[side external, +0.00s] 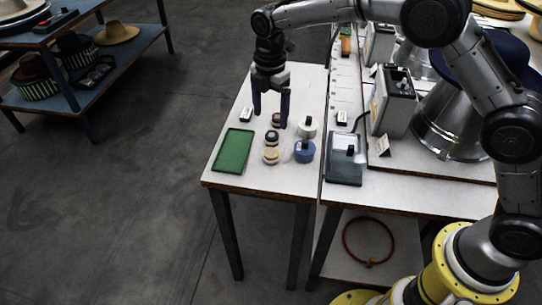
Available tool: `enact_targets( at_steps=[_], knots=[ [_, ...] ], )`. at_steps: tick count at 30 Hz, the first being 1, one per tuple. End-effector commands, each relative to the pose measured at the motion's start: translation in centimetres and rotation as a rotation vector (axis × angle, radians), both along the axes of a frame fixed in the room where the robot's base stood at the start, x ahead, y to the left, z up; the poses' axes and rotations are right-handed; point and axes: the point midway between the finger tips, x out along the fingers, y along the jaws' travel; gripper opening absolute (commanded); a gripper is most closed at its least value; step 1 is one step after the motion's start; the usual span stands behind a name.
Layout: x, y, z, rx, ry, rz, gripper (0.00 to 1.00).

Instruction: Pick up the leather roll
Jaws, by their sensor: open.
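My gripper (270,119) points down over the white table, its two dark fingers apart. A small tan roll with a dark band (277,120) shows between and behind the fingertips; it may be the leather roll, but it is too small to be sure. The gap between the fingers looks empty, and I cannot tell whether either finger touches the roll. Two similar small round pieces stand nearer the camera: one with a dark top (271,138) and a pale beige one (271,156).
A green tray (233,152) lies at the table's left front. A white pot (307,128) and a blue pot (304,152) stand right of the rolls. Small labelled blocks (246,114) sit nearby. A grey box (344,160) and the hat press (450,125) are to the right.

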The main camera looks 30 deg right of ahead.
Motion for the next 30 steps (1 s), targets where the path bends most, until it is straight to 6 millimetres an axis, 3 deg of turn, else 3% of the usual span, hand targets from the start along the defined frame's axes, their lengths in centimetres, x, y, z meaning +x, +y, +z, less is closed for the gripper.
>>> enact_targets(
  at_steps=[10,20,30],
  knots=[
    [-0.2,0.0,-6.1,-0.001,0.003,0.0,0.86],
    [-0.2,0.0,-8.8,0.0,0.001,0.0,0.86],
    [-0.4,0.1,-12.9,0.0,-0.001,0.0,0.86]
  ],
)
